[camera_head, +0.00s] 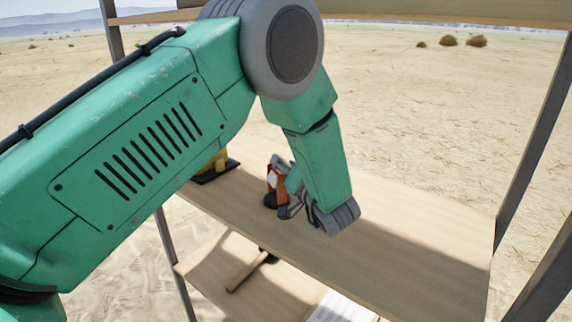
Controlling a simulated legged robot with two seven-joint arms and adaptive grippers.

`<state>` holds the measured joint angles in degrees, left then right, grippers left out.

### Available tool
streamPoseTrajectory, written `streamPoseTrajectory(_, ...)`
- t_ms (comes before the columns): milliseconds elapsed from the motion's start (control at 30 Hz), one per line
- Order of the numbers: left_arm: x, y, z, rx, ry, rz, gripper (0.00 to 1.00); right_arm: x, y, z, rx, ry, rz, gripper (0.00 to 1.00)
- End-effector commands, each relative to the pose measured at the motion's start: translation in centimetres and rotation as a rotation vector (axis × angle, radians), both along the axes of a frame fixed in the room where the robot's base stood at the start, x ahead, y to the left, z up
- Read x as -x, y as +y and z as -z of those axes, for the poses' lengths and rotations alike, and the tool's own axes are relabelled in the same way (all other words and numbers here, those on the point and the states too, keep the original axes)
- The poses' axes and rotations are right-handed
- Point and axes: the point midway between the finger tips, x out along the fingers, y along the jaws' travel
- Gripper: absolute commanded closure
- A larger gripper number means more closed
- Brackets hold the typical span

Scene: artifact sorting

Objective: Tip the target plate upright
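My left arm comes in from the left and reaches down to the wooden shelf. My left gripper (288,206) is small in view, low over the shelf, partly covered by my own wrist. It is beside an orange-brown and white object (271,180) with a dark lower part, which stands on the shelf. I cannot tell whether the gripper touches it, or whether its fingers are open or shut. No plate can be made out for certain; the orange-brown object may be the plate or its stand. My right gripper is not in view.
The wooden shelf (420,225) is clear to the right. A yellow object on a black base (216,168) stands at its left end, partly behind my arm. A lower shelf (205,265) holds a hammer-like tool (247,272) and a white sheet (340,308). Dark metal posts (535,140) frame the rack.

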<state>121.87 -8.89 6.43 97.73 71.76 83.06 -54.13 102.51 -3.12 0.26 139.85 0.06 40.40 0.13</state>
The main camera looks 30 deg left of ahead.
Motion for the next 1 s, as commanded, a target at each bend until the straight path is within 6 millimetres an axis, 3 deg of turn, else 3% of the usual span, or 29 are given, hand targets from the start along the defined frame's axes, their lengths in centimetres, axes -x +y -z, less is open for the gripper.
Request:
streamPoseTrajectory(33,0.01,0.07,0.01,0.001,0.0,-0.001,0.83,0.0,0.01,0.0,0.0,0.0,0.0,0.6)
streamPoseTrajectory(100,0.01,0.08,0.02,0.001,0.0,-0.001,1.0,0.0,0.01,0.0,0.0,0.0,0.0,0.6)
streamPoseTrajectory(1000,0.28,-0.01,0.13,0.048,-0.069,0.001,1.0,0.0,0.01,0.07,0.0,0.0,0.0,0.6)
